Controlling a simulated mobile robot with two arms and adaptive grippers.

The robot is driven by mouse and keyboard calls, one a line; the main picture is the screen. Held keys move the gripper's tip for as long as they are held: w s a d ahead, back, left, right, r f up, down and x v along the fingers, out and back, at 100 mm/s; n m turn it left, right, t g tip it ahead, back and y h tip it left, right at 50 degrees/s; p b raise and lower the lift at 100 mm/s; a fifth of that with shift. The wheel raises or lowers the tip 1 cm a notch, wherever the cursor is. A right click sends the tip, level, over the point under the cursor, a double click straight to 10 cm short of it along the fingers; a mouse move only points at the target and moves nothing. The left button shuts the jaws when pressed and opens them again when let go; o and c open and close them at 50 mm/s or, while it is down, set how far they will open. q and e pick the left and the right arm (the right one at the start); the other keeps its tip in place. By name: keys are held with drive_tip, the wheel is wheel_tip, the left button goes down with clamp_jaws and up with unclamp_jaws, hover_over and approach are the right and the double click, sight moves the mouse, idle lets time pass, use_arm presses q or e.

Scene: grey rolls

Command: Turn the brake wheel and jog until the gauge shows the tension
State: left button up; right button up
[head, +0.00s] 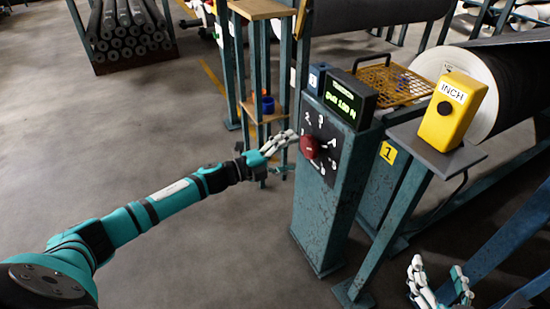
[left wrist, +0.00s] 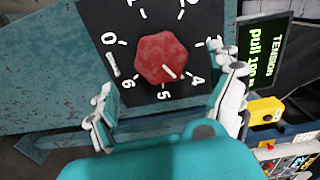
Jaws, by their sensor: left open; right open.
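The red brake wheel (head: 308,147) sits on a black numbered dial plate (left wrist: 106,22) on the front of a teal pillar. In the left wrist view the wheel (left wrist: 161,58) is six-sided, its white mark pointing between 4 and 5. The yellow INCH box (head: 457,120) with a black button (head: 445,108) stands on a grey stand. My right gripper (head: 437,270) is open and empty at the lower right.
A large grey roll (head: 500,75) lies behind the INCH box. An orange wire tray (head: 395,82) is behind the gauge. The floor at left is clear.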

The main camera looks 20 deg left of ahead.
use_arm(q)
drive_tip(key=v, duration=0.5)
drive_tip(key=shift+s+a, duration=0.1)
drive_tip(key=shift+s, duration=0.05)
